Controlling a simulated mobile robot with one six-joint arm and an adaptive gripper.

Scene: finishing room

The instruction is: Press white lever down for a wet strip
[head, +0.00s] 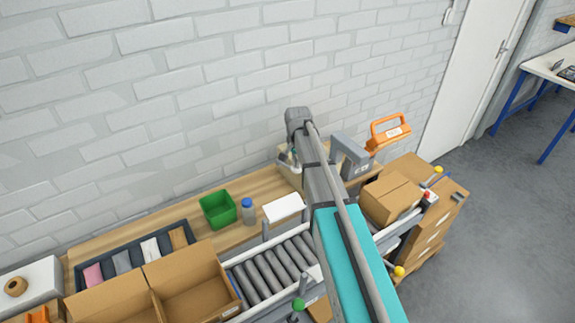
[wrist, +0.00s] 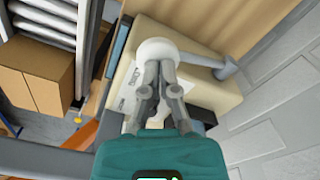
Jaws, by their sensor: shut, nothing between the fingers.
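The white lever shows in the wrist view as a round white knob (wrist: 157,47) on a grey rod (wrist: 205,62) that runs to the right. It sits at a beige dispenser (wrist: 200,92) with a white printed label. My gripper (wrist: 158,66) is shut and empty, its fingertips overlapping the knob's lower edge in this view. I cannot tell whether they touch it. In the head view the dispenser (head: 283,172) is mostly hidden behind my arm, and my gripper (head: 292,160) is small beside it.
A wooden bench runs along the brick wall, with a green bin (head: 218,209) and a blue-capped bottle (head: 248,211). An open carton (head: 197,290) stands in front, left of a roller conveyor (head: 268,266). An orange-handled tool (head: 389,133) and stacked cartons (head: 391,199) are to the right.

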